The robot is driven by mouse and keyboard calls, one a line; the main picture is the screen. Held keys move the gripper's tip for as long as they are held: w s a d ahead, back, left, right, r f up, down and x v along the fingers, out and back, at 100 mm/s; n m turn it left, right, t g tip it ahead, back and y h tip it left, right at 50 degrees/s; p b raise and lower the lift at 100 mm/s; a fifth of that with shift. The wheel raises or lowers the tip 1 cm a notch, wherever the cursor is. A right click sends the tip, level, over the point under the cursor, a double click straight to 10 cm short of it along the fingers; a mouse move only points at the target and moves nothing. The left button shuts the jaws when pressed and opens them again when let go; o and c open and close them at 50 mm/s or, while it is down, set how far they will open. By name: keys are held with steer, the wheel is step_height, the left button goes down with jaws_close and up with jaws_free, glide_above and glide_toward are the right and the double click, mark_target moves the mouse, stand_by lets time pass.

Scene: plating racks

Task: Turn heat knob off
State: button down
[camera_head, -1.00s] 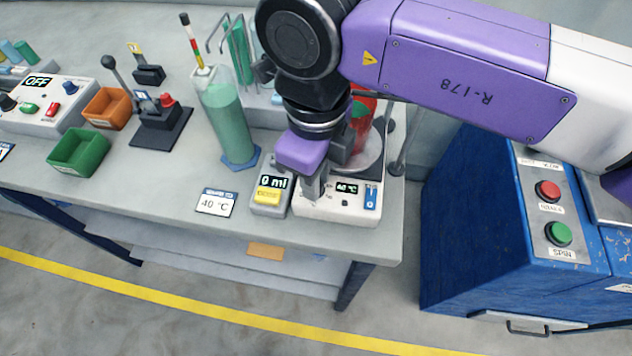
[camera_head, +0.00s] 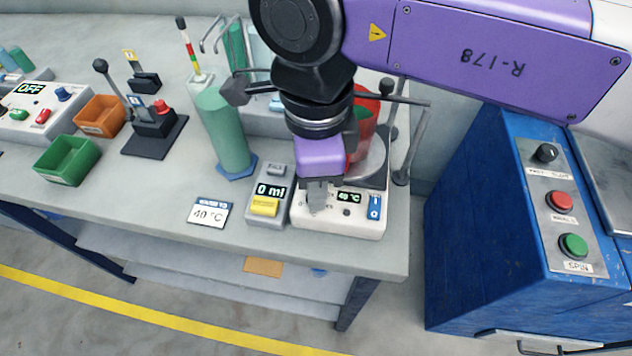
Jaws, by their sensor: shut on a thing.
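The white hotplate (camera_head: 362,226) stands at the front right of the bench, with a small display reading about 40 °C, a small dark knob (camera_head: 347,212) and a blue switch at its right. My gripper (camera_head: 317,203) points down at the left part of its front panel. Its fingers are shut on the heat knob, which they hide almost wholly. A card (camera_head: 210,212) reading 40 °C lies to the left.
A dispenser (camera_head: 270,194) showing 0 ml stands close to the hotplate's left. A green cylinder (camera_head: 222,130) stands behind it. Metal stand rods (camera_head: 411,145) rise at the right. A blue machine (camera_head: 480,220) stands right of the bench.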

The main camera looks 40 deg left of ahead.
steer(key=shift+r, duration=0.15)
steer(key=c, duration=1.3)
jaws_free()
steer(key=shift+o, duration=0.2)
